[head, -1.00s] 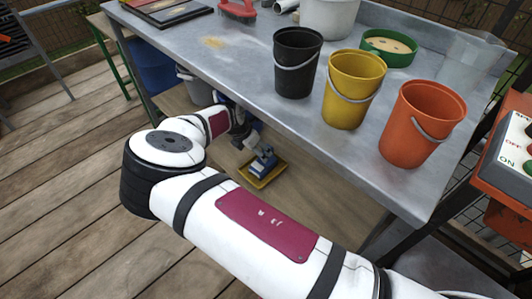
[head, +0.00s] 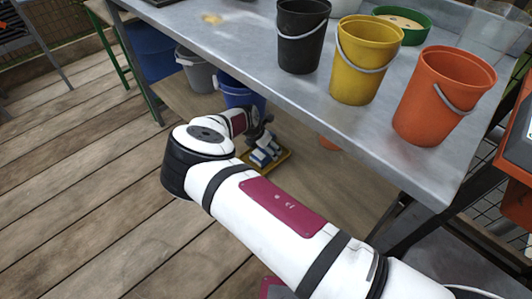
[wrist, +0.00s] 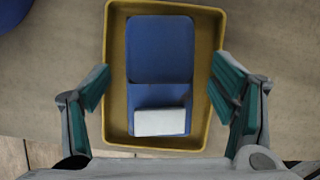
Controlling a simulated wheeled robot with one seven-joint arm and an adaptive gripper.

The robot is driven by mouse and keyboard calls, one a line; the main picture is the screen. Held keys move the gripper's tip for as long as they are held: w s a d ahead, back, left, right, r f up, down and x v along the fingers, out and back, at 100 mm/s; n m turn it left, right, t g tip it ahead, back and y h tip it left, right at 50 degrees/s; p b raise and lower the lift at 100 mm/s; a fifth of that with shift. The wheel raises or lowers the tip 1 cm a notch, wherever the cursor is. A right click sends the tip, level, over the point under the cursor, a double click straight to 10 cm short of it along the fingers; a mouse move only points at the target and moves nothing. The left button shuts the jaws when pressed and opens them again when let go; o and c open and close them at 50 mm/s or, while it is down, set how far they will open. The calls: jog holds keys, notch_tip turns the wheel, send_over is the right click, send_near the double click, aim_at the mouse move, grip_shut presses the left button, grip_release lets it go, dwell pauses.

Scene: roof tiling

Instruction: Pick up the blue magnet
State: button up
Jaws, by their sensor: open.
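The blue magnet appears to be the blue block with a white piece at its near end (wrist: 160,50), lying in a shallow yellow tray (wrist: 115,60) in the wrist view. It shows small in the head view (head: 264,153), in the tray on the shelf under the table, partly hidden by my gripper. My gripper (wrist: 163,75) is open and empty. Its teal-padded fingers stand left and right of the blue block, over the tray's side rims, with a gap on both sides. How high they are above it I cannot tell.
The metal table (head: 235,45) overhangs the shelf, with black (head: 302,38), yellow (head: 362,60) and orange (head: 440,95) buckets on top. A blue bucket (head: 232,92) and a grey bucket (head: 198,70) stand on the left below. A table leg is at the right.

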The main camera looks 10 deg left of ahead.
jog(key=shift+b+x, duration=0.3)
jog(key=shift+x, duration=0.8)
jog(key=shift+r, duration=0.1)
jog(key=c, duration=1.8)
